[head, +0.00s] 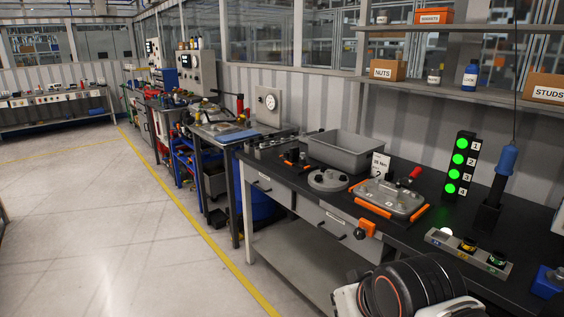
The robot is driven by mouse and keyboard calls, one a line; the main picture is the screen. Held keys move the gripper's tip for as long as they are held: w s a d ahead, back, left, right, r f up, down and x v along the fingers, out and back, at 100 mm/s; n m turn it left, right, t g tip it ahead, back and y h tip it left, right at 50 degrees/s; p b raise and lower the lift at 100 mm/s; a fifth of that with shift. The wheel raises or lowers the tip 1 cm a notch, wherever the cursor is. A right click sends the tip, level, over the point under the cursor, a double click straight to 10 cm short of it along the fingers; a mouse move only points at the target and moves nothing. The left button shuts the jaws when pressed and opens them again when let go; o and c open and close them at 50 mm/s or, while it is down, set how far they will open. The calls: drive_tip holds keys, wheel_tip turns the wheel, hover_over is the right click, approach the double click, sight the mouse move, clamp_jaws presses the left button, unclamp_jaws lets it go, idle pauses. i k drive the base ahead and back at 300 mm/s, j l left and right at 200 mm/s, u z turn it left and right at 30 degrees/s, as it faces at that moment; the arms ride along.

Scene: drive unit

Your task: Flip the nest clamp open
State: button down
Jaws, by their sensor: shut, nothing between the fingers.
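The nest (402,212) sits on the black bench top at the right of the head view. It holds a grey rectangular part with a pale top, with orange bars along its front and right edges. A clamp with a red handle (415,172) stands at the back right edge of the nest. The handle tilts up to the right; the clamp's arm and tip are too small to tell. My gripper is not in view. A black and white link of my own arm fills the bottom, in front of the bench and below the nest, and hides some of the bench front.
A round grey part (328,180) and a grey bin (346,152) are left of and behind the nest. A light tower (460,165) and a blue-handled tool (505,165) stand to the right. A grey strip with several buttons (470,249) lies front right. An orange knob (366,228) juts from the bench front.

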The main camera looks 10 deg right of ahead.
sight(418, 170)
drive_tip(key=i+j+u, duration=0.35)
drive_tip(key=i, duration=0.5)
drive_tip(key=i+l+u, duration=0.1)
drive_tip(key=i+u, duration=0.25)
drive_tip(key=i, duration=0.5)
drive_tip(key=i+z, duration=0.6)
drive_tip(key=z, duration=0.15)
drive_tip(key=i+j+z, duration=0.2)
drive_tip(key=z, duration=0.15)
drive_tip(key=i+z, duration=0.2)
drive_tip(key=z, duration=0.2)
drive_tip(key=i+l+z, duration=0.1)
drive_tip(key=z, duration=0.35)
drive_tip(key=i+j+z, duration=0.1)
drive_tip(key=i+z, duration=0.15)
drive_tip(key=z, duration=0.15)
drive_tip(key=i+j+z, duration=0.1)
drive_tip(key=z, duration=0.3)
drive_tip(key=i+j+z, duration=0.2)
drive_tip(key=z, duration=0.25)
drive_tip(key=i+j, duration=0.05)
